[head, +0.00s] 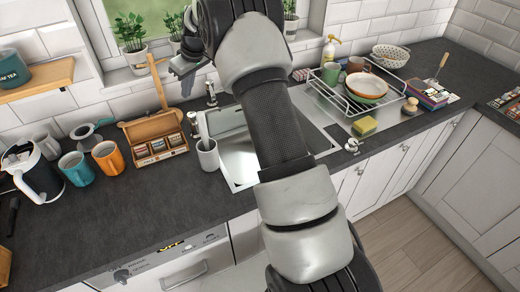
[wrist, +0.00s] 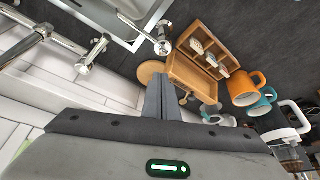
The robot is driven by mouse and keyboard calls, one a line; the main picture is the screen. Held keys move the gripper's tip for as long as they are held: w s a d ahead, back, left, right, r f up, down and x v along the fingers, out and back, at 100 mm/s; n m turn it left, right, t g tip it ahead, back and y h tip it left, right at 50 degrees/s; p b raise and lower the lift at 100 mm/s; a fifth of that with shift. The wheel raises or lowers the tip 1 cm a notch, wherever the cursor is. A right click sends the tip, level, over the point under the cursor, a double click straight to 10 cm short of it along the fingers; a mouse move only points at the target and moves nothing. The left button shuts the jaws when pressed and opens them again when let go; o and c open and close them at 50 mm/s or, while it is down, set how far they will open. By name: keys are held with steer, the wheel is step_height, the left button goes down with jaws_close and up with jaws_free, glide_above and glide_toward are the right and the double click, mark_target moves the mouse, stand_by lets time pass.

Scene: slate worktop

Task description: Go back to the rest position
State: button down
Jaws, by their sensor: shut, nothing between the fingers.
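My gripper (head: 187,88) is raised at the back of the worktop, in front of the tiled wall and left of the sink. Its fingers point down and it holds nothing. In the wrist view its two fingers (wrist: 161,98) are together. My arm reaches up across the middle of the head view and hides part of the sink and window. The open wooden tea box (head: 155,138) is below and left of the gripper, apart from it; it also shows in the wrist view (wrist: 203,65).
An orange mug (head: 108,157), a teal mug (head: 77,168) and a kettle (head: 33,174) stand at left. A dish rack (head: 345,98) stands at right. Potted plants line the windowsill. The front left worktop is clear.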

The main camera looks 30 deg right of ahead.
steer(key=shift+r, duration=0.1)
steer(key=s+a+r+m+h, duration=0.1)
steer(key=s+r+m, duration=0.2)
steer(key=s+r, duration=1.7)
steer(key=s+f+m, duration=0.1)
steer(key=s+f, duration=0.1)
steer(key=s, duration=1)
steer(key=s+f+m+t+h, duration=0.1)
steer(key=s+f+m, duration=0.1)
steer(key=s, duration=1)
steer(key=shift+s+d+f+t, duration=0.3)
steer(key=shift+d+f, duration=0.05)
steer(key=shift+f, duration=0.2)
